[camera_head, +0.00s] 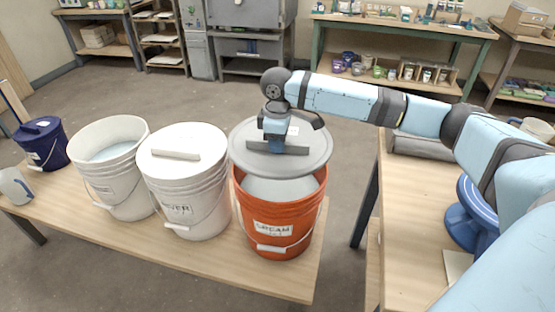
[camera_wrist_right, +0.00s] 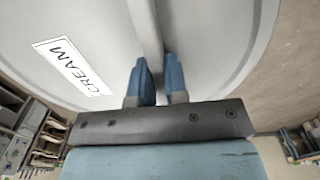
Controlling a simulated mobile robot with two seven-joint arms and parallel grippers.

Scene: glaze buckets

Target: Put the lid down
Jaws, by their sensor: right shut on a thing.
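The grey round lid (camera_head: 304,158) is held by my right gripper (camera_head: 277,140) above the orange bucket (camera_head: 278,215) labelled CREAM. The bucket's pale contents show below the lid's near edge, so the lid is apart from the rim at the front. In the right wrist view, the gripper's blue fingertips (camera_wrist_right: 157,85) are shut on the lid's raised bar handle (camera_wrist_right: 146,28). The lid's CREAM label (camera_wrist_right: 72,66) shows to the left of the handle. Whether the lid touches the rim at the back is hidden. My left gripper is not in view.
A white bucket with a white lid (camera_head: 185,185) stands just left of the orange bucket. An open white bucket (camera_head: 112,170) and a dark blue bucket (camera_head: 42,145) stand further left on the wooden bench (camera_head: 190,252). A second table (camera_head: 405,240) is at the right.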

